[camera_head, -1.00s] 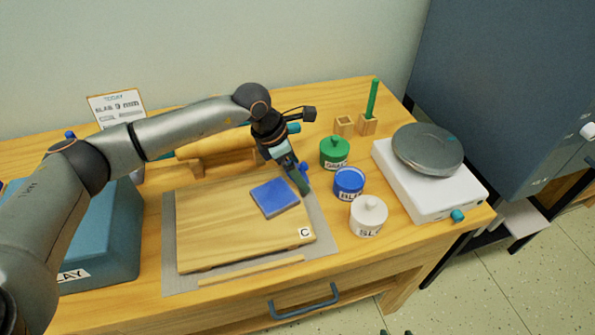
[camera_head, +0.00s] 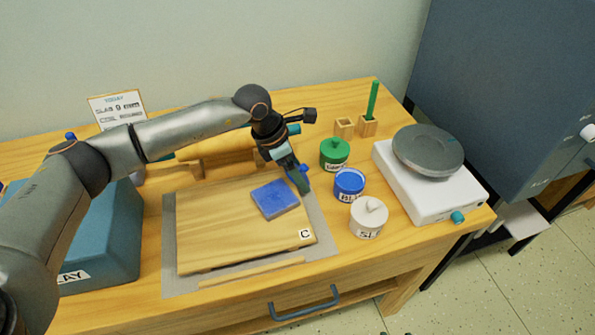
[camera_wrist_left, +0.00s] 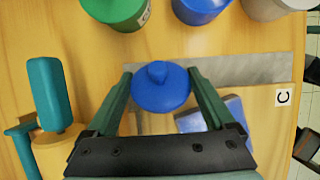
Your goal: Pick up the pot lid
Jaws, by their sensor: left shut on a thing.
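The blue pot lid (camera_wrist_left: 160,88), round with a small knob, is between the two fingers of my left gripper (camera_wrist_left: 163,100) in the left wrist view. My left gripper is shut on it. In the head view the left gripper (camera_head: 297,176) is above the right back part of the board, and the lid (camera_head: 303,181) shows in part at its fingertips. The blue pot (camera_head: 349,183) stands open to the right of the gripper, and its side also shows at the top of the left wrist view (camera_wrist_left: 200,8). My right gripper is not in view.
A blue slab (camera_head: 275,199) lies on the wooden board (camera_head: 215,235). A white scale (camera_head: 440,200) with a grey disc stands at the right, a teal box (camera_head: 110,235) at the left.

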